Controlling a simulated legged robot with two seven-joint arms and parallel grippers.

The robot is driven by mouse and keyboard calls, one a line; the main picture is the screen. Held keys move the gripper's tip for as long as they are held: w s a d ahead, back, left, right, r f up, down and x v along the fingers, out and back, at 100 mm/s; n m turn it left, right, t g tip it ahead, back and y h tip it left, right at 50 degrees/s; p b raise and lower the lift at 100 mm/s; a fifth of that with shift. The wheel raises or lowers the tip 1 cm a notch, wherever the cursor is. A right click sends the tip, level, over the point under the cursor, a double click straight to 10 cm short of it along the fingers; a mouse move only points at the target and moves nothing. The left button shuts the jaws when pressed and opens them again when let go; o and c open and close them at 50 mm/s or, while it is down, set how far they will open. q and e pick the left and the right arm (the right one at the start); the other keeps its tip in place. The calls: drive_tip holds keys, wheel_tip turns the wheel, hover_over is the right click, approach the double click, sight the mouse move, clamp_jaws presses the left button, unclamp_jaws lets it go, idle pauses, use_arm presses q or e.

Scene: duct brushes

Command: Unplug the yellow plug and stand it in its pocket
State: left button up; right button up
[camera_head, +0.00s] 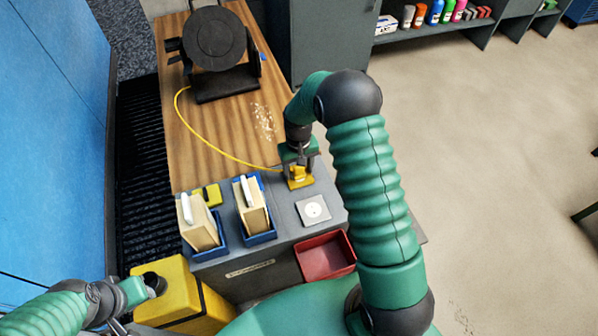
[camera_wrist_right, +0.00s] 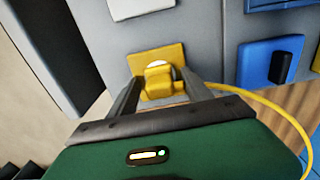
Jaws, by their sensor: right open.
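The yellow plug (camera_head: 299,172) sits on a yellow square plate on the grey bench top, with a yellow cable (camera_head: 222,148) running from it. In the right wrist view the plug (camera_wrist_right: 158,82) stands between the two fingers of my right gripper (camera_wrist_right: 160,95), which is open around it. In the head view that gripper (camera_head: 299,163) is directly over the plug and hides part of it. I cannot make out which spot is the plug's pocket. My left gripper (camera_head: 140,290) is at the lower left by a yellow box; its fingers are unclear.
Two blue holders (camera_head: 262,238) with cream blocks and a small yellow block (camera_head: 212,194) stand left. A red tray (camera_head: 325,257), the yellow box (camera_head: 180,290) and a black reel (camera_head: 215,42) surround the bench.

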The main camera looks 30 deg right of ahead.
drive_tip(key=shift+p, duration=0.5)
idle(0.8)
clamp_jaws()
idle(0.4)
drive_tip(key=shift+r, duration=0.1)
drive_tip(key=shift+r+p, duration=2.55)
drive_tip(key=shift+r, duration=0.35)
wheel_tip(320, 180, up, 3)
drive_tip(key=p, duration=0.3)
drive_tip(key=shift+r, duration=0.1)
